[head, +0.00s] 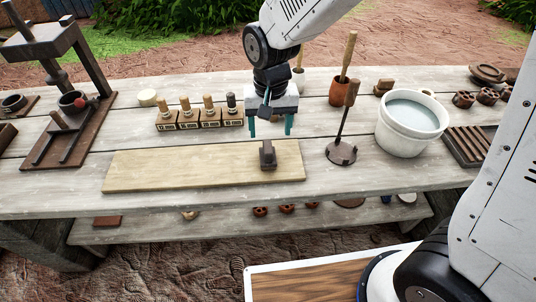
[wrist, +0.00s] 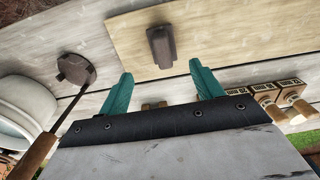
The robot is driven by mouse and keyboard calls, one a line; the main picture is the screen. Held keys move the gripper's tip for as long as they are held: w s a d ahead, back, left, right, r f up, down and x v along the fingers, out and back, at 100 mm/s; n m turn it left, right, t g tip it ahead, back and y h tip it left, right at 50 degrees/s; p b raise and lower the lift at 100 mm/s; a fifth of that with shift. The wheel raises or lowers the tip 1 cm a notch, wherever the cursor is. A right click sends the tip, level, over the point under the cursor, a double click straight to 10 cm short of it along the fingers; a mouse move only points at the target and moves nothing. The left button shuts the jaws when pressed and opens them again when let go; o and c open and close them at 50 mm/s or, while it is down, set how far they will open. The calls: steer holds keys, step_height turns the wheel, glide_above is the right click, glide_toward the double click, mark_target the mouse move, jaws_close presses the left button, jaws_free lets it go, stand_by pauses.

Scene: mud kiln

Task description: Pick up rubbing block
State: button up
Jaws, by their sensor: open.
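The rubbing block appears to be the small dark brown block (head: 268,155) standing on the right part of a pale wooden board (head: 165,170) on the table. In the wrist view the block (wrist: 161,46) lies ahead of the fingertips, near the middle, on the same board (wrist: 240,40). My gripper (head: 270,133) is open and empty, with its two teal fingers pointing down above the table, just behind the block in the head view. The fingers (wrist: 165,75) are apart in the wrist view, and nothing is between them. The block is not touched.
A stamp rack (head: 200,122) with several wooden-handled stamps stands left of my gripper. A round-based tool with an upright handle (head: 341,152) stands right of the board. A white bucket of water (head: 411,125) is farther right. A wooden press stand (head: 70,130) is at the left.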

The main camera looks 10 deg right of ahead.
mark_target(268, 146)
steer(key=f, duration=0.9)
steer(key=shift+s+a, duration=0.25)
steer(key=shift+a, duration=0.05)
steer(key=shift+c, duration=0.3)
steer(key=c, duration=1.1)
steer(key=shift+r, duration=0.2)
